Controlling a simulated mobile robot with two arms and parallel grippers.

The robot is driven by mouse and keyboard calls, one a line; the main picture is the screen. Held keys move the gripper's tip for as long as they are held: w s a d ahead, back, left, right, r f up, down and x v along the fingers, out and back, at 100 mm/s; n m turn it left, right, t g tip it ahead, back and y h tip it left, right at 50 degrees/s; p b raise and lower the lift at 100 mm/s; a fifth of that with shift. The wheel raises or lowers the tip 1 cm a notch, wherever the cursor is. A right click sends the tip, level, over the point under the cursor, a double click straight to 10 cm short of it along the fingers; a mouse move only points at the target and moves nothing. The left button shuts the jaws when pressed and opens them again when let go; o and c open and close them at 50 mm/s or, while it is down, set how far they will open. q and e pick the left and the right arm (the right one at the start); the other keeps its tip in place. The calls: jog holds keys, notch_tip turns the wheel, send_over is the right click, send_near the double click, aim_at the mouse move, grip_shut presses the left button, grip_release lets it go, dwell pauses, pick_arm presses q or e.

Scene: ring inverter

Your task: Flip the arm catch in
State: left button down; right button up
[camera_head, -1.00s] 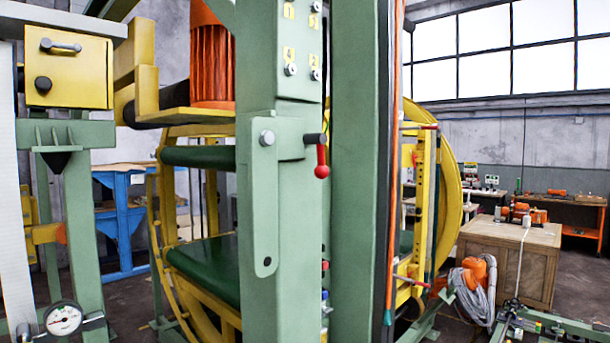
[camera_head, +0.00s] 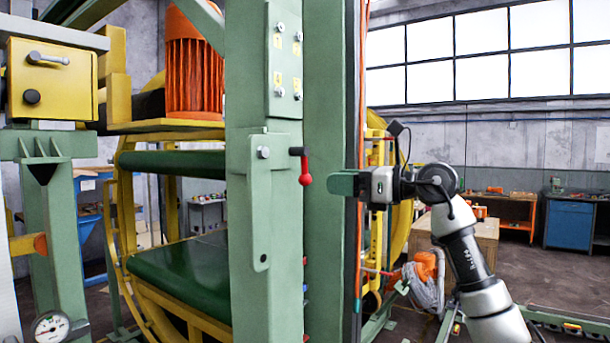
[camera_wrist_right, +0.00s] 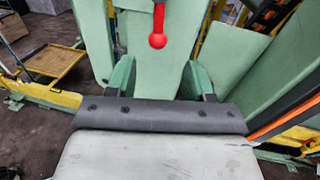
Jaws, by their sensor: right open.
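I cannot tell which part is called the arm catch. My right gripper (camera_head: 335,183) is to the right of the red knob, at about its height, and apart from it in the picture. In the right wrist view, the red knob (camera_wrist_right: 157,41) appears above and between my open green fingers (camera_wrist_right: 160,72), with nothing between them. My left gripper is not in view.
A second green column (camera_head: 325,60) and an orange hose (camera_head: 361,120) stand close to my right gripper. The yellow ring machine (camera_head: 112,200) is behind the post. A dial gauge (camera_head: 48,328) is at lower left. Workbenches stand at the back right.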

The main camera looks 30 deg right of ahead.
aim_at(310, 178)
jog(key=p+x, duration=0.2)
jog(key=x, duration=0.4)
jog(key=shift+w+a+r, duration=0.15)
jog(key=shift+a+r, duration=0.05)
jog(key=shift+a, duration=0.2)
jog(key=shift+w+a+f+p, duration=0.1)
jog(key=shift+w+a+p, duration=0.15)
jog(key=shift+w+p, duration=0.15)
jog(key=shift+w+f, duration=0.1)
jog(key=shift+w, duration=0.05)
jog(key=c, duration=0.9)
jog(key=shift+a+m, duration=0.2)
jog(key=shift+m, duration=0.4)
jog(key=o, duration=0.9)
